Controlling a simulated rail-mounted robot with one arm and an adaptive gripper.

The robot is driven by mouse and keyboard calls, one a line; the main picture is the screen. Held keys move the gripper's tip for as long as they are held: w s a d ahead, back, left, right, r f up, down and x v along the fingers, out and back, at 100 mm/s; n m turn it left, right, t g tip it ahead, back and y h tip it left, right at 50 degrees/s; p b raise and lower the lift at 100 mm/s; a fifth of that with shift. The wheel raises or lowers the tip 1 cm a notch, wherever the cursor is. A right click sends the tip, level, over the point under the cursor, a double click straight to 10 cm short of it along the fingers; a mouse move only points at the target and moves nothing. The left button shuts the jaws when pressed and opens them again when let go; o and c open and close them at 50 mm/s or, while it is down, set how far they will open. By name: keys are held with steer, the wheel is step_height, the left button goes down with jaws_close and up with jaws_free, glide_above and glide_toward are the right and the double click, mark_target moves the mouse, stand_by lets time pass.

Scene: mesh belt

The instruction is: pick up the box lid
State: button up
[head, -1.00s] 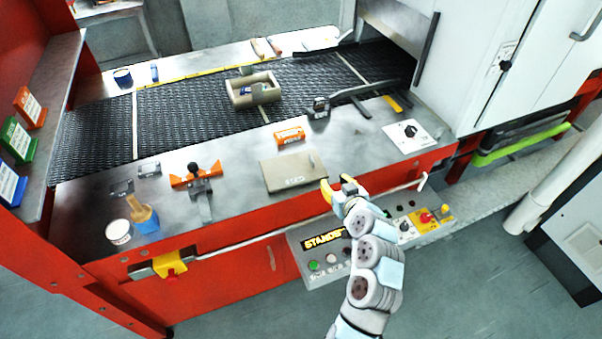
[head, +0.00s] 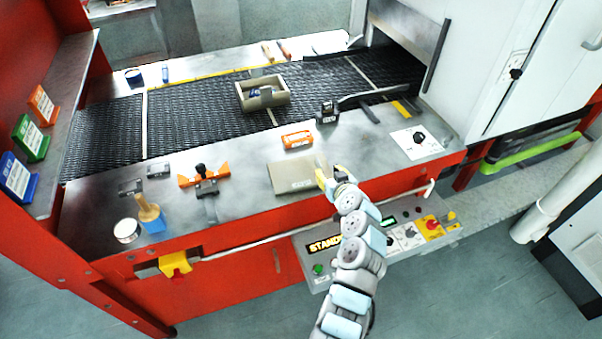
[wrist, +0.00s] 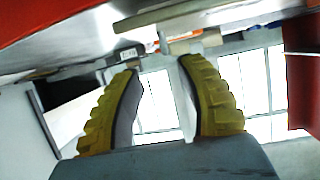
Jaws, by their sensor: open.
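The box lid (head: 290,178) is a flat beige plate with faint lettering. It lies on the metal ledge in front of the belt in the head view. My gripper (head: 325,178) is at the lid's right edge and covers a little of that side. Whether it touches the lid cannot be told. In the wrist view, the two yellow ribbed fingers of my gripper (wrist: 158,66) stand apart with nothing between them. A beige open box (head: 243,99) with something blue inside stands on the mesh belt.
An orange box (head: 297,140) lies just behind the lid, and a small black device (head: 327,113) stands behind it to the right. An orange clamp (head: 203,180) is to the left. A rail (head: 270,238) runs along the ledge's front, above a control panel.

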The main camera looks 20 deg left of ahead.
mark_target(319, 162)
steer(key=shift+x, duration=1.25)
steer(key=shift+w+a+f, duration=0.15)
steer(key=shift+w+a, duration=0.2)
steer(key=shift+a, duration=0.15)
steer(key=shift+w+a+f, duration=0.3)
steer(key=shift+w+a, duration=0.05)
steer(key=shift+a, duration=0.25)
steer(key=shift+x, duration=1.2)
jaws_close()
